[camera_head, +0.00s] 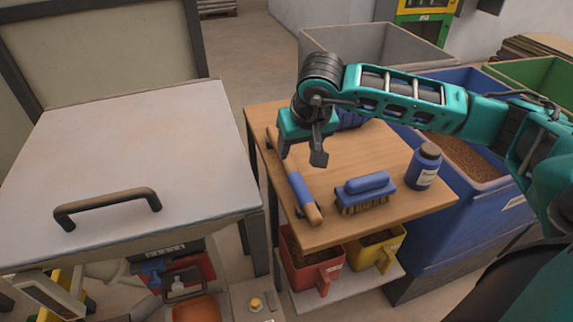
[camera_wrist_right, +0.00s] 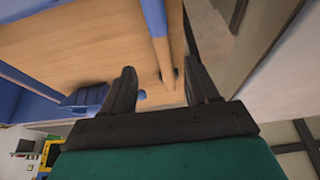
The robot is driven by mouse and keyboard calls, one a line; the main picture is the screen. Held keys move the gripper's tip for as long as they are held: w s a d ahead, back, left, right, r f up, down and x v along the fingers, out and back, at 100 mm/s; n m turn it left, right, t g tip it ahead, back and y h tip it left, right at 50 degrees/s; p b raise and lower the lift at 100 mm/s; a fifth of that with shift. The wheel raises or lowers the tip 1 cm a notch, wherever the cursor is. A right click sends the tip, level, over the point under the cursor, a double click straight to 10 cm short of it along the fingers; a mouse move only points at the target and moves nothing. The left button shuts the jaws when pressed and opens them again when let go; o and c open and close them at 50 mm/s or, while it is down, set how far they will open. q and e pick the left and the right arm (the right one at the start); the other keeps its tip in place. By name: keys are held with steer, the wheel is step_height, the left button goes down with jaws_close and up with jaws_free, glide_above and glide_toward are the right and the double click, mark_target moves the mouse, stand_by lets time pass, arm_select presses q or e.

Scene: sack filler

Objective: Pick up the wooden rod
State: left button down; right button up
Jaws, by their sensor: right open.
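The wooden rod (camera_head: 301,187) lies along the left edge of the small wooden table, with a blue middle and bare wooden ends. It also shows in the right wrist view (camera_wrist_right: 162,52), running down from the top edge toward the gap between the fingers. My right gripper (camera_head: 301,154) is open and empty, pointing down near the rod's far half. In the right wrist view its two fingers (camera_wrist_right: 160,84) stand apart, with the rod's wooden end between them in the picture. I cannot tell the exact height above it. My left gripper is not in view.
A blue brush (camera_head: 366,187) and a blue labelled bottle (camera_head: 424,166) stand on the wooden table (camera_head: 345,225), right of the rod. A large blue bin (camera_head: 440,225) is beside it. A lidded box with a black handle (camera_head: 107,203) is at left.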

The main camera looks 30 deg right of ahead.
mark_target(292, 168)
steer(key=x, duration=0.9)
steer(key=shift+a+f, duration=0.1)
steer(key=shift+f, duration=0.2)
steer(key=c, duration=1.1)
steer(key=shift+r, duration=0.1)
jaws_close()
steer(key=shift+w+r, duration=0.1)
